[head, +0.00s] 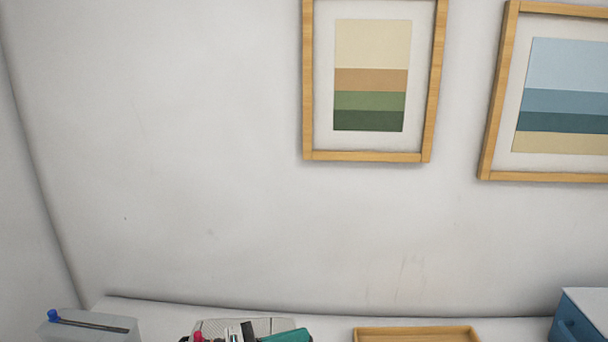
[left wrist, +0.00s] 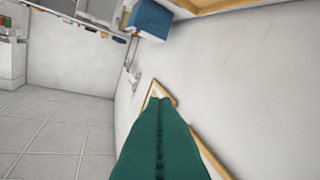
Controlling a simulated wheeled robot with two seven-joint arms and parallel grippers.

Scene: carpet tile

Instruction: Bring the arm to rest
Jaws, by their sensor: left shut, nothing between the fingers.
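My left gripper (head: 300,336) shows only partly at the bottom edge of the head view, with its teal fingers toward the right. In the left wrist view its two teal fingers (left wrist: 161,99) lie together along their length, shut with nothing between them. The rest of my left arm is cut off by the lower edge of the head view. My right gripper is in neither view.
A wooden tray (head: 415,330) lies right of the gripper. A blue drawer unit (head: 583,318) stands at far right. A pale box (head: 70,330) with a blue-ended pen is at lower left. Framed pictures (head: 369,156) hang on the wall. Tiled floor (left wrist: 50,130) shows in the wrist view.

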